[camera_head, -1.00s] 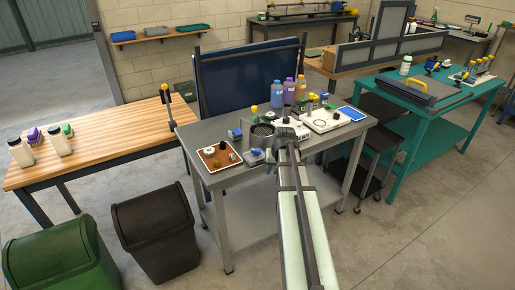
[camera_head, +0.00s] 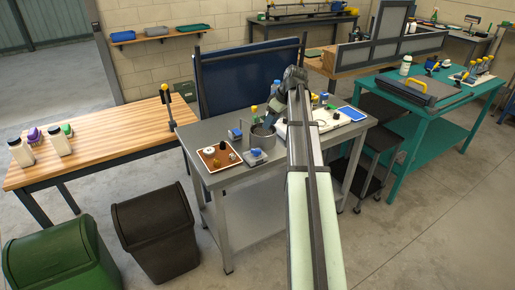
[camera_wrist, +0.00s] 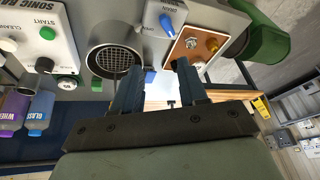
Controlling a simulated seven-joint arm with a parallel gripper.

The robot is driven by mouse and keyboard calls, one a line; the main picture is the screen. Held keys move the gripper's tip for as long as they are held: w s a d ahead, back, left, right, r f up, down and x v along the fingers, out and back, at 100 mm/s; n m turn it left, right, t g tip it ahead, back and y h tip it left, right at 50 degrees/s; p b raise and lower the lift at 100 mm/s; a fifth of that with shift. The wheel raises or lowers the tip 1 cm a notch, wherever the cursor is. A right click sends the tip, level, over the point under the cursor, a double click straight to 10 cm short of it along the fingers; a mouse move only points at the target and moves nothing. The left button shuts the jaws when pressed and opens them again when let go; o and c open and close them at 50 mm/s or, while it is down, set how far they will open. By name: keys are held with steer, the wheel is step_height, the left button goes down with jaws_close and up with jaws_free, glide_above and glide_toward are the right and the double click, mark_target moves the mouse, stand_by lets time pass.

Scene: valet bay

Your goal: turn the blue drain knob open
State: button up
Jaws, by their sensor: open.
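The blue drain knob (camera_wrist: 167,25) sits on a grey box (camera_wrist: 150,12) labelled DRAIN, at the top of the wrist view. In the head view the knob (camera_head: 256,152) is on the small box in front of the round metal basin. My gripper (camera_wrist: 158,67) is open and empty. Its two blue-grey fingers point toward the bench, apart from the knob, which shows beyond the fingertips. In the head view my gripper (camera_head: 268,123) is above the basin, behind the knob, with its fingers partly hidden.
The round basin (camera_wrist: 112,57) with a grille is beside the drain box. A brown panel (camera_head: 209,165) with small knobs lies to its left, and another blue-topped item (camera_head: 235,133) stands behind that panel. A white control panel (camera_head: 332,122) is to the right. Bottles stand at the back.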

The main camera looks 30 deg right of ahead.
mark_target(256, 150)
steer(key=w+a+f+n, duration=0.1)
steer(key=f, duration=0.3)
steer(key=w+a+f+n, duration=0.1)
steer(key=a+f, duration=0.1)
steer(key=f, duration=0.2)
steer(key=w+a+f+n, duration=0.1)
steer(key=f, duration=0.4)
steer(key=shift+a+n, duration=0.25)
steer(key=shift+n, duration=0.15)
steer(key=shift+c, duration=0.3)
steer(key=shift+r, duration=0.1)
jaws_close()
